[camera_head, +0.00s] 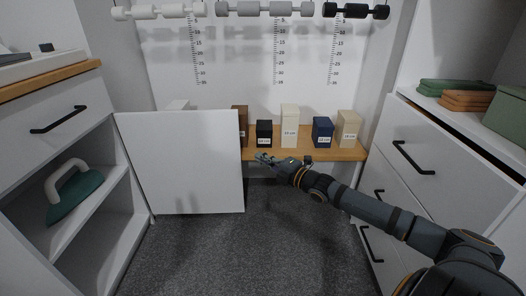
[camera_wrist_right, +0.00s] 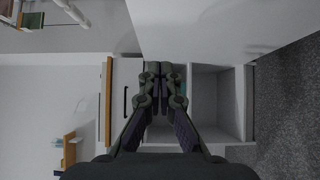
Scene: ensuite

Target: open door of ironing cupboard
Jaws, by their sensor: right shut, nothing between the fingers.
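The ironing cupboard (camera_head: 133,188) is the white unit on the left. It has a drawer with a black handle on top and open shelves below, with a green iron (camera_head: 78,190) on the upper shelf. Its plain white door (camera_head: 190,165) stands wide open, swung out from the unit's far edge across the floor. My right gripper (camera_head: 263,159) is shut and empty, just right of the door's free edge and apart from it. In the right wrist view the shut fingers (camera_wrist_right: 160,72) point toward the cupboard (camera_wrist_right: 232,105), with the door (camera_wrist_right: 225,28) along the top. My left gripper is out of view.
A low wooden shelf (camera_head: 350,154) at the back holds several labelled blocks. White drawers (camera_head: 410,160) with black handles stand on the right, near my right arm. Rollers hang on the back wall above. The grey carpet (camera_head: 290,240) in the middle is clear.

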